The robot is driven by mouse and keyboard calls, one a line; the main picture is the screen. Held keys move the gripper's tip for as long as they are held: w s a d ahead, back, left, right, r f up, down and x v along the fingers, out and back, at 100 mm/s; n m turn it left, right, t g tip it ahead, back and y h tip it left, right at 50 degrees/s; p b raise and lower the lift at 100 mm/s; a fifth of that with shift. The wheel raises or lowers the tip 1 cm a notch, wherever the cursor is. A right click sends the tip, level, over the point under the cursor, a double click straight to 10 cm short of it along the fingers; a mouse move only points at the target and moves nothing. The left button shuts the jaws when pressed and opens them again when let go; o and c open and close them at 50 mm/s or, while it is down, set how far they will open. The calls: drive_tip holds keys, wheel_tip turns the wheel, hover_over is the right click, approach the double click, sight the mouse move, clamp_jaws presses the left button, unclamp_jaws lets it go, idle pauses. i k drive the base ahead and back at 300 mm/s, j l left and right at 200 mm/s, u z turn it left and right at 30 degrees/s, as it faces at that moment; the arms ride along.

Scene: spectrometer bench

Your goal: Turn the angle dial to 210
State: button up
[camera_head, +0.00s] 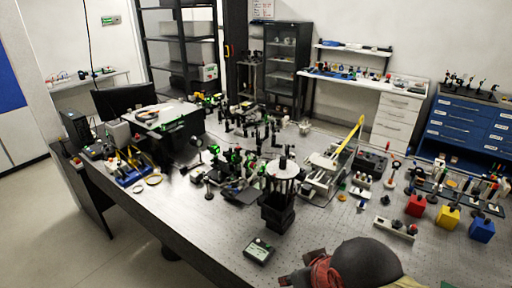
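A black stand with a round white disc on top (282,167) rises from the bench near the middle of the picture. Its disc may be the angle dial, but I cannot make out any scale, pointer or number. A small dark box with a green panel (259,251) lies on the bench in front of it. A dark rounded link and a red part at the bottom edge seem to be my arm. A dark piece at the left end of the red part may be my gripper (293,281); its fingers cannot be made out. It is apart from the stand.
The perforated bench (215,228) has free room at its front left. Red (416,205), yellow (448,217) and blue (482,230) blocks stand at the right. A device with a yellow bar (348,137) stands behind the stand. Optics crowd the middle.

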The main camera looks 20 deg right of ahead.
sight(284, 169)
drive_tip(key=i+j+z, duration=0.4)
drive_tip(key=j, duration=0.35)
drive_tip(key=i+j+z, duration=0.2)
drive_tip(key=i+j, duration=0.1)
drive_tip(key=j, duration=0.1)
